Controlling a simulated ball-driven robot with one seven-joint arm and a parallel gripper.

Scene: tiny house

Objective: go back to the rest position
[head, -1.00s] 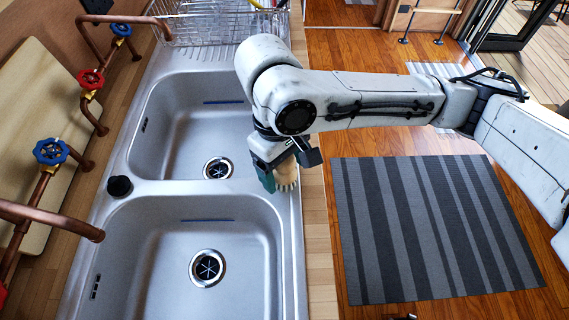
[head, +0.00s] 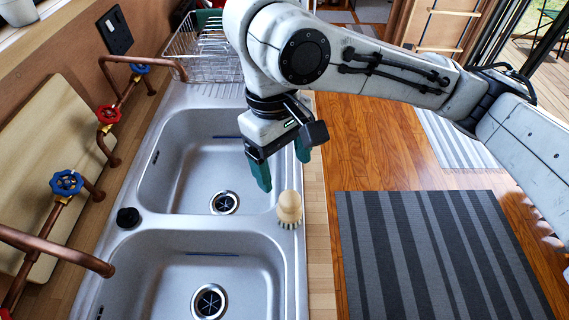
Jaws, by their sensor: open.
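My gripper (head: 281,172) is open and empty, with its green fingers apart. It hangs above the right side of the double sink (head: 175,232). A small round brush with a pale wooden knob and bristles (head: 289,207) stands upright on the sink's right rim near the divider. The brush is below my gripper and apart from it.
A wire dish rack (head: 203,48) stands at the far end of the counter. Copper pipes with red and blue valves (head: 66,184) run along the left wall. A striped mat (head: 435,250) lies on the wooden floor at right.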

